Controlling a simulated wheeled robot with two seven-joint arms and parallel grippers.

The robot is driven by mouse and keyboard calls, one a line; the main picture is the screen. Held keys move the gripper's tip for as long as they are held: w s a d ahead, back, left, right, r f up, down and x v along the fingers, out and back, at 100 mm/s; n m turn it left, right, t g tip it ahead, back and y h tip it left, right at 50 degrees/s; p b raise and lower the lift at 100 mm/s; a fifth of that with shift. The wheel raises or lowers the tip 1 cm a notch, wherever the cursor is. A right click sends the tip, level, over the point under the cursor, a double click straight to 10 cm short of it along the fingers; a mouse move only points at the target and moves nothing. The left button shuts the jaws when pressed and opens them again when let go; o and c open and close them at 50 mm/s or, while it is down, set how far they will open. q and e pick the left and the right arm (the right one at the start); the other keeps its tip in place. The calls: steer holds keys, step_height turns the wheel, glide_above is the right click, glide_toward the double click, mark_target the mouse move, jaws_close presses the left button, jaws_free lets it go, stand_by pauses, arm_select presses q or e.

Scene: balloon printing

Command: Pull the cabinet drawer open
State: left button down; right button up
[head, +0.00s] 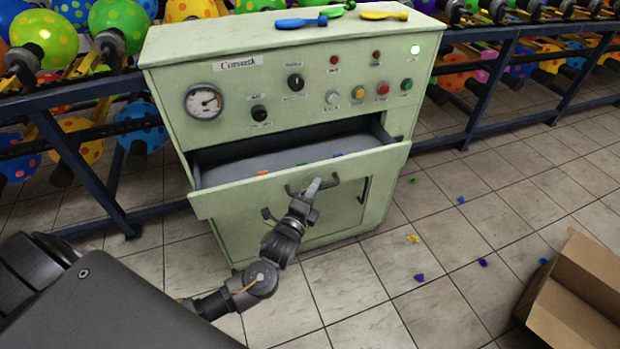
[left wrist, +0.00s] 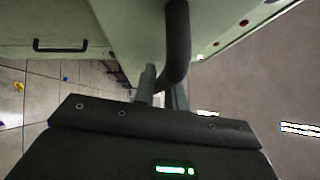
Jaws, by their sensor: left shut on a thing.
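The pale green cabinet (head: 222,136) stands in the middle of the head view, with a gauge, knobs and buttons on its front. Its drawer (head: 225,202) is pulled out, and small coloured pieces lie inside. My left gripper (head: 310,190) is at the dark handle (head: 292,192) on the drawer front, shut on it. In the left wrist view the curved handle (left wrist: 178,45) passes down between the two fingers (left wrist: 162,90). My right gripper is not in view.
A blue rack (head: 75,158) with inflated balloons runs behind. An open cardboard box (head: 575,300) stands at the lower right. Small coloured pieces (head: 413,239) are scattered on the tiled floor.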

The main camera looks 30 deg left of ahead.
arm_select(q)
steer(key=shift+s+d, duration=0.15)
steer(key=shift+d, duration=0.1)
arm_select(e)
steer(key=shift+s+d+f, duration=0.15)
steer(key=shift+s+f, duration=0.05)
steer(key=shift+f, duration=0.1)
arm_select(q)
steer(key=c, duration=1.7)
jaws_free()
steer(key=s, duration=0.3)
steer(key=s+f, duration=0.1)
steer(key=s, duration=0.6)
steer(key=shift+s+f, duration=0.2)
steer(key=shift+s, duration=0.15)
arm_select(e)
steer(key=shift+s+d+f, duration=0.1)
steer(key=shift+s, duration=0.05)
